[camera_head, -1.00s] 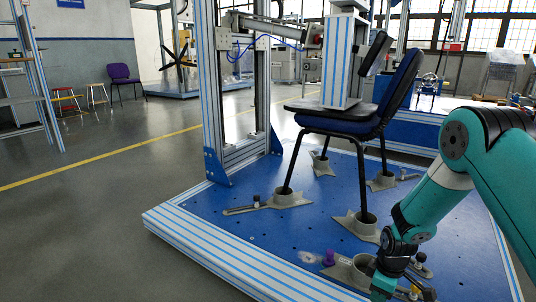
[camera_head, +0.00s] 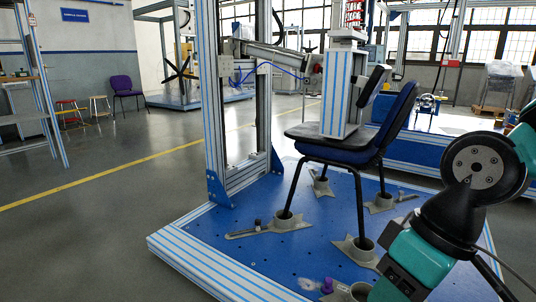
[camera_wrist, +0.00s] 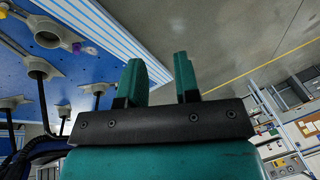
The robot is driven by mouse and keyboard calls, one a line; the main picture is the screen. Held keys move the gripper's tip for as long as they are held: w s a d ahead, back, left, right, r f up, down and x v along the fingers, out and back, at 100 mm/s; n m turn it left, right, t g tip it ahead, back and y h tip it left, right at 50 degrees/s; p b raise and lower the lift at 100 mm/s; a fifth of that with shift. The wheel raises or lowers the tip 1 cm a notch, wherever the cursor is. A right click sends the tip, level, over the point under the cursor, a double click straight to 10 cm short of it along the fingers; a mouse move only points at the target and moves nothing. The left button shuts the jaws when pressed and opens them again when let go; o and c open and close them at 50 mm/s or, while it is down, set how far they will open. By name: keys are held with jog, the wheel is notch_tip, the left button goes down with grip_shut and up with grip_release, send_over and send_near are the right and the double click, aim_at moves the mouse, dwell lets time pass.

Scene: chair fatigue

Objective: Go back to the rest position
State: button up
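My gripper (camera_wrist: 160,80) shows in the wrist view with its two teal fingers apart and nothing between them. Beyond the fingers are the edge of the blue platform and grey floor. In the head view the teal arm stands at the right, in front of the platform's near right part, and the gripper itself cannot be made out. The blue chair (camera_head: 340,148) stands on the blue test platform (camera_head: 230,215), with its feet in grey holders. A grey pressing block (camera_head: 338,95) is over its seat.
The striped platform edge (camera_head: 215,268) lies near, and also shows in the wrist view (camera_wrist: 105,30). A metal frame post (camera_head: 210,100) rises left of the chair. A purple chair (camera_head: 126,90) and stools stand far left. Grey floor (camera_head: 80,240) at left is clear.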

jog(key=s+r+p, duration=0.1)
jog(key=s+r, duration=0.2)
jog(key=s, duration=0.2)
notch_tip(320, 180, up, 38)
jog(key=p, duration=3.7)
jog(key=shift+w+a+p, duration=0.15)
jog(key=shift+w+p, duration=0.05)
jog(key=shift+p, duration=0.2)
